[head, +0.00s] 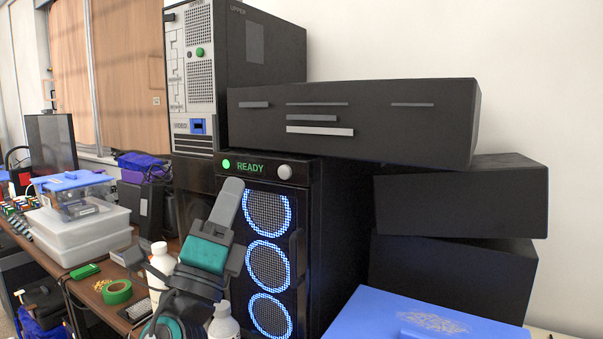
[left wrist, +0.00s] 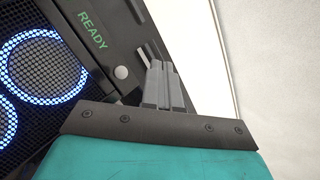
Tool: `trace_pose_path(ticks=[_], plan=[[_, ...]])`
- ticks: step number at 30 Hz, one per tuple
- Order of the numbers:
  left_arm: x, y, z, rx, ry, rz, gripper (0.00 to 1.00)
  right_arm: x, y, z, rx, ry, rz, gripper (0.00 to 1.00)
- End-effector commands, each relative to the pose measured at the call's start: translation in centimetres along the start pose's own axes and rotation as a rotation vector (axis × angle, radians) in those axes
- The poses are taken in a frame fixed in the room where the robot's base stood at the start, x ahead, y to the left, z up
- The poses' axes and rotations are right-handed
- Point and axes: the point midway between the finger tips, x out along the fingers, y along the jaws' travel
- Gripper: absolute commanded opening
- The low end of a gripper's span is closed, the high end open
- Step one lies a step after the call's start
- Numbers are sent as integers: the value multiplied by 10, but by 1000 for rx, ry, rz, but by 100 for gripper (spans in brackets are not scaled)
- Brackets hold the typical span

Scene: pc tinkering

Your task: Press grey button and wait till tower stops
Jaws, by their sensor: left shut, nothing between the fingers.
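The black tower (head: 333,240) stands in the middle of the head view, with three ringed fans lit blue-white on its front. Its top strip shows a green light (head: 226,164), the green word READY, and a round grey button (head: 285,172) at the right. The button also shows in the left wrist view (left wrist: 121,72), just left of my fingertips. My left gripper (head: 232,185) is shut and empty, in front of the tower's upper left part, below the READY text. In the head view it appears apart from the button. My right gripper is not in view.
A beige and black tower (head: 200,70) and a black flat case (head: 352,118) sit above. Black boxes (head: 460,200) are stacked at right, with a blue box (head: 420,318) in front. White bottles (head: 222,322), green tape (head: 117,292) and clear bins (head: 80,230) crowd the left table.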

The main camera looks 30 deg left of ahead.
Motion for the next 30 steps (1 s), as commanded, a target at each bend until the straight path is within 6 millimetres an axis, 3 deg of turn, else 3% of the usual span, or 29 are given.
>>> trace_pose_path(ticks=[14, 30], plan=[[3, 1, -2, 4, -1, -3, 0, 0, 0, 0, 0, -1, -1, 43], [49, 37, -36, 3, -3, -3, 0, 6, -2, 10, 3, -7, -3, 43]])
